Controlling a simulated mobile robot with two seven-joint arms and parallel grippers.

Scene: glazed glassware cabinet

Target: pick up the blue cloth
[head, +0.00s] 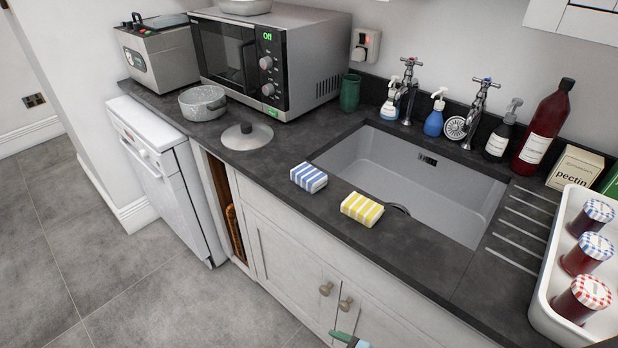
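The blue cloth (309,177) is a small folded pad with blue and white stripes. It lies on the dark worktop (285,212) in front of the sink's left end. A similar yellow and white striped cloth (362,209) lies to its right and nearer the front edge, with a gap between them. Nothing touches or covers the blue cloth. I cannot make out either of my grippers in the head view.
The sink (400,170) is behind the cloths. A pan lid (247,138), a pot (203,102) and a microwave (270,60) stand left. Bottles (545,130) and a white tray (545,300) of jars are right. A small teal piece (350,340), unclear, shows at the bottom edge.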

